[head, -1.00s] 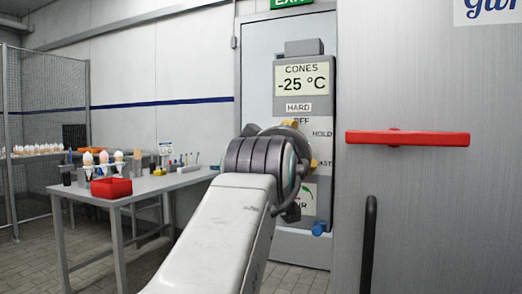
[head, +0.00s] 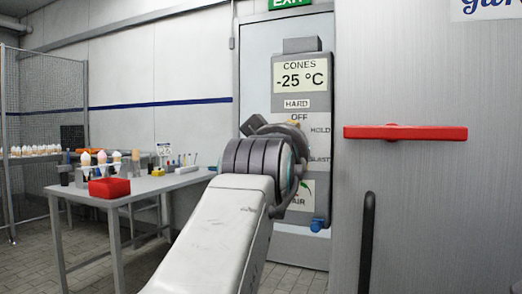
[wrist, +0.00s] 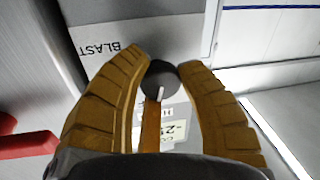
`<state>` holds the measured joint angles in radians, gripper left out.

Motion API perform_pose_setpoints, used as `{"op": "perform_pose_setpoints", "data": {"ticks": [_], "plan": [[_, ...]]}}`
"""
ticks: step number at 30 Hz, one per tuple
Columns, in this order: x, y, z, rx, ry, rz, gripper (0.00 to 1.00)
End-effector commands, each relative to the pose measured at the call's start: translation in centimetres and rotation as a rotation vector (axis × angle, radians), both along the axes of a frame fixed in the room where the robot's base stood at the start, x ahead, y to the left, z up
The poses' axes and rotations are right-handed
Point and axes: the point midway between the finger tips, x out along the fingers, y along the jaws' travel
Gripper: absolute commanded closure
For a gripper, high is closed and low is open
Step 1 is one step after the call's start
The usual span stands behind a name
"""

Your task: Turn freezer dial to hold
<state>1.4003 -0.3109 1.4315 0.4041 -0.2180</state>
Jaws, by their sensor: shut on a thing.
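The freezer panel (head: 323,103) is a grey box on the pale door, with a display reading CONES -25 °C. Labels HARD, OFF, HOLD and BLAST show below the display. My arm hides the dial in the head view. In the wrist view the dial (wrist: 160,80) is a dark round knob with a white mark, which points down in the picture, towards the display side. My gripper (wrist: 163,68) has ochre fingers shut on the dial from both sides. The BLAST label (wrist: 99,49) shows upside down beside the left finger. The HOLD label is visible only in the head view.
A red handle bar (head: 405,132) sticks out of the metal wall at right, with a black upright handle (head: 367,240) below. A table (head: 150,185) at left holds a red box (head: 109,187) and cones. A blue knob (head: 317,225) sits low on the panel.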

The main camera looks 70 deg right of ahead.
Motion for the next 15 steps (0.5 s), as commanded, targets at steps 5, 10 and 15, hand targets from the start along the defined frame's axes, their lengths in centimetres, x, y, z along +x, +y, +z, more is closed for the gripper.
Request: {"op": "perform_pose_setpoints", "data": {"ticks": [5, 10, 15], "plan": [[-0.06, -0.23, -0.64, 0.015, -0.111, 0.003, 0.99], [-0.09, -0.28, -0.60, 0.017, -0.141, 0.004, 0.99], [-0.10, -0.30, -0.65, 0.019, -0.140, 0.003, 0.99]]}}
